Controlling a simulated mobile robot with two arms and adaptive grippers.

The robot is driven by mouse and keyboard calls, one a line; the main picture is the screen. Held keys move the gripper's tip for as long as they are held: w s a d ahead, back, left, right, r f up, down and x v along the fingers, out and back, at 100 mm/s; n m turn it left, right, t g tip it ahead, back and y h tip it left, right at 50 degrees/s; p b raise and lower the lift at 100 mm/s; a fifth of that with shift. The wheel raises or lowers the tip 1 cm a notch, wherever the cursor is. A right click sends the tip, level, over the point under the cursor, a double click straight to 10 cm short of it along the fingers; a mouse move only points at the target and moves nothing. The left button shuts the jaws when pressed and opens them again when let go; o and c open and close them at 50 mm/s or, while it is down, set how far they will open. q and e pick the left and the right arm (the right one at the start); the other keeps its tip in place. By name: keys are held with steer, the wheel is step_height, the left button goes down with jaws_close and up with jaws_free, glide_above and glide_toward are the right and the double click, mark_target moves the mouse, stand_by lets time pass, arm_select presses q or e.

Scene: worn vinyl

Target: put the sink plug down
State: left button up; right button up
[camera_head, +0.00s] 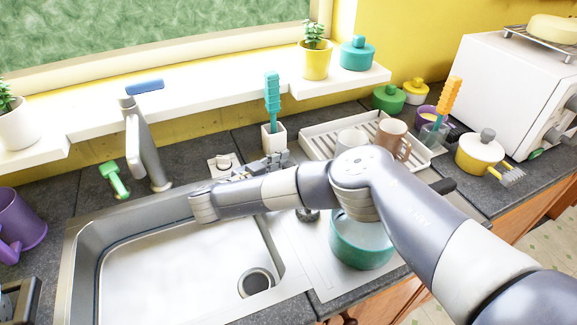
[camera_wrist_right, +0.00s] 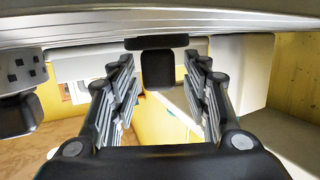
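My right gripper (camera_head: 267,163) is above the counter behind the sink, partly hidden by my own forearm. In the right wrist view its two fingers (camera_wrist_right: 158,75) stand well apart. A black blocky thing (camera_wrist_right: 158,70) shows between and beyond the fingertips; I cannot tell what it is, and contact with the fingers is not clear. A small dark round thing (camera_head: 307,214) lies at the drainboard edge under my forearm; it may be the sink plug. The steel sink (camera_head: 180,262) is empty, with its drain (camera_head: 256,283) uncovered. My left gripper is not in view.
A faucet (camera_head: 146,140) and a green brush (camera_head: 115,180) are behind the sink. A teal pot (camera_head: 360,245) stands on the drainboard. A white holder with a teal brush (camera_head: 272,105) and a dish rack with mugs (camera_head: 318,140) are close to the gripper.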

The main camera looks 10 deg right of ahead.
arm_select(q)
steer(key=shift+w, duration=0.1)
arm_select(e)
steer(key=shift+r, duration=0.15)
steer(key=p+v, duration=0.1)
steer(key=v, duration=0.4)
steer(key=shift+r+p, duration=0.2)
steer(key=shift+p, duration=0.1)
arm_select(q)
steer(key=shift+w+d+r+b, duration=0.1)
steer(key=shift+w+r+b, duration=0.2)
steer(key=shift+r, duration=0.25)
arm_select(e)
steer(key=v, duration=0.7)
steer(key=shift+f, duration=0.2)
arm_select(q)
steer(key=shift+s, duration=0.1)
